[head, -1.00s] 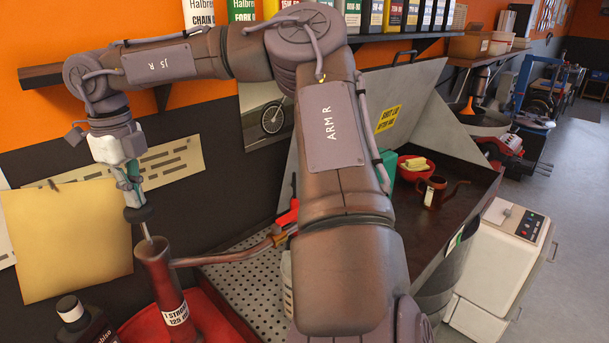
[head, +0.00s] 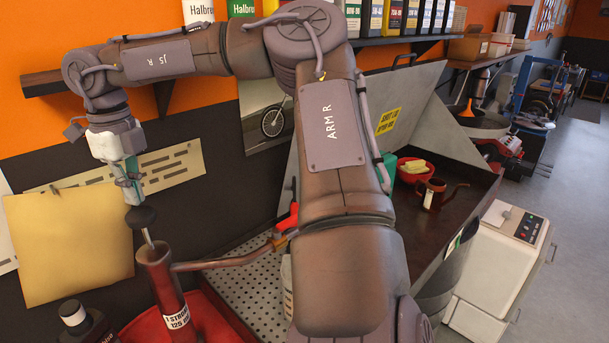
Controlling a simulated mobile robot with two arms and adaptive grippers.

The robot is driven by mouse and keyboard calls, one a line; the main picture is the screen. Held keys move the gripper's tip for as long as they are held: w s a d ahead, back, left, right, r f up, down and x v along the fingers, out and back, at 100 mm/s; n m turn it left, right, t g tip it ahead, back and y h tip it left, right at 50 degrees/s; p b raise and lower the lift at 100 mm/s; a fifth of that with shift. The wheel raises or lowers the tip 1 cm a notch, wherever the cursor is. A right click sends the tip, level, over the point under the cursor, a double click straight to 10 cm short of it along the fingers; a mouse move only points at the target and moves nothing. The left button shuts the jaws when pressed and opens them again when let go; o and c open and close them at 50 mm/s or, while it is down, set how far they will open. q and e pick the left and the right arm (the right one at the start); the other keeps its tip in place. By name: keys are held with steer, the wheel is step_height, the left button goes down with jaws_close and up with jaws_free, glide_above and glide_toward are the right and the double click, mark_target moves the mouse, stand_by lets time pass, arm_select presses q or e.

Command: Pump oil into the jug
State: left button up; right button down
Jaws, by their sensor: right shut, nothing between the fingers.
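The oil pump (head: 160,275) is a dark red upright cylinder with a "1 STROKE 125" label, low on the left. Its black knob (head: 141,217) stands on a short bare length of rod above the body. The copper spout pipe (head: 225,263) runs right toward a red-handled part (head: 287,217). A pale, ribbed edge, perhaps the jug (head: 287,283), shows below the spout end; my right arm hides most of it. My right gripper (head: 134,201) points down, shut and empty, its tips at the top of the knob; contact is hard to judge. My left gripper is out of view.
A dark bottle (head: 86,325) stands left of the pump, beside a red container (head: 208,318). A perforated tray (head: 245,290) lies under the spout. The dark bench at right holds a red bowl (head: 411,177) and a copper oil can (head: 432,192).

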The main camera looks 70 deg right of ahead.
mark_target(139, 211)
steer(key=shift+f, duration=0.15)
steer(key=shift+s+f+b, duration=0.1)
steer(key=shift+f+b, duration=2.45)
steer(key=shift+f, duration=0.65)
steer(key=shift+f+b, duration=0.4)
steer(key=shift+f, duration=0.1)
steer(key=shift+r, duration=0.1)
steer(key=shift+r+p, duration=2.7)
steer(key=shift+r, duration=1.1)
steer(key=shift+f, duration=0.2)
